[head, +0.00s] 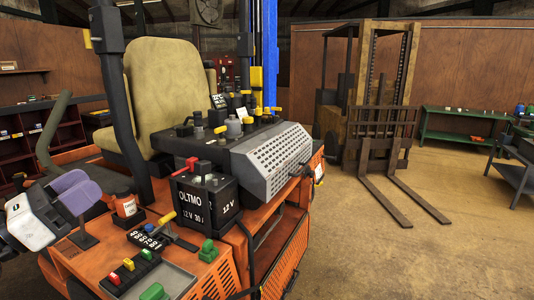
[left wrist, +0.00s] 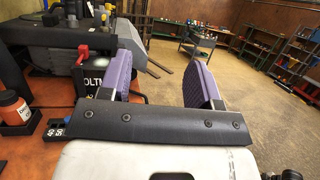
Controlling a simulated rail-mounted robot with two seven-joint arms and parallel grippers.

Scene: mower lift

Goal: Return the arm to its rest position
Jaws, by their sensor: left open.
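My left gripper (head: 80,214) is at the left edge of the head view, over the left side of the orange mower deck (head: 215,272). In the left wrist view its two purple-padded fingers (left wrist: 160,82) stand wide apart with nothing between them. A black battery (head: 203,200) marked 12 V, with a red terminal clamp (head: 186,166), sits on the deck to the right of the gripper, apart from it. My right gripper shows in neither view.
An orange bottle (head: 127,206) stands on the deck close to the gripper. A beige seat (head: 165,95) and a grey perforated housing (head: 275,160) rise behind. A forklift (head: 375,120) and a green bench (head: 460,124) stand farther back.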

